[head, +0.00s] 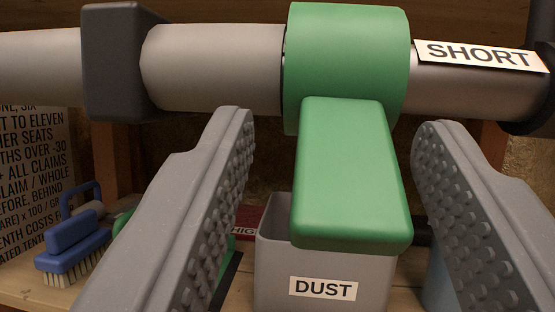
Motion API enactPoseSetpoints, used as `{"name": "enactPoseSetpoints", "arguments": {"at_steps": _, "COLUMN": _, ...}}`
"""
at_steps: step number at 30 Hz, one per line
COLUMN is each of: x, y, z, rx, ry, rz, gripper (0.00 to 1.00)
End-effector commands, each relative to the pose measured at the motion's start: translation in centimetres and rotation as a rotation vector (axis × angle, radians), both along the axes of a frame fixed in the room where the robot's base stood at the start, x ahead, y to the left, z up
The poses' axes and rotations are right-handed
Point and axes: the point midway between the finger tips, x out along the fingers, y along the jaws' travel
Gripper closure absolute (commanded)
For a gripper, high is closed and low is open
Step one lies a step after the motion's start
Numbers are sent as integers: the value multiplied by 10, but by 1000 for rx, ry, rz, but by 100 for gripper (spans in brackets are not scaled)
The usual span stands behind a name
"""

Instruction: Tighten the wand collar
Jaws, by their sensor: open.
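The green wand collar (345,52) wraps around a horizontal grey wand tube (212,68) across the top of the view. A green lever (350,175) comes off the collar toward me and hangs down. My gripper (335,130) is open, with one studded grey finger to the left of the lever and one to the right. Gaps show between the lever and both fingers, so neither finger appears to touch it. A label reading SHORT (480,55) is on the tube right of the collar.
A dark grey bracket (122,62) holds the tube at left. Below the lever stands a grey bin labelled DUST (323,288). A blue brush (72,248) lies at lower left, near a printed sign (35,180). A bluish object (437,285) is partly hidden behind my right finger.

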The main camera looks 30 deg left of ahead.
Motion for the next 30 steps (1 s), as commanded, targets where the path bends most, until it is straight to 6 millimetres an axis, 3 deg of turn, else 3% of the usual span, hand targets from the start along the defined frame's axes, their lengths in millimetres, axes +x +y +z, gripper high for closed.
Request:
{"name": "enactPoseSetpoints", "arguments": {"at_steps": 14, "x": -6, "y": -3, "z": -4, "rx": 0, "ry": 0, "rz": -1, "gripper": 53}}
{"name": "enactPoseSetpoints", "arguments": {"at_steps": 21, "x": -29, "y": -10, "z": -19, "rx": -1, "ry": 3, "rz": 1, "gripper": 53}}
{"name": "enactPoseSetpoints", "arguments": {"at_steps": 30, "x": -70, "y": -29, "z": -15, "rx": 1, "ry": 1, "rz": 0, "gripper": 53}}
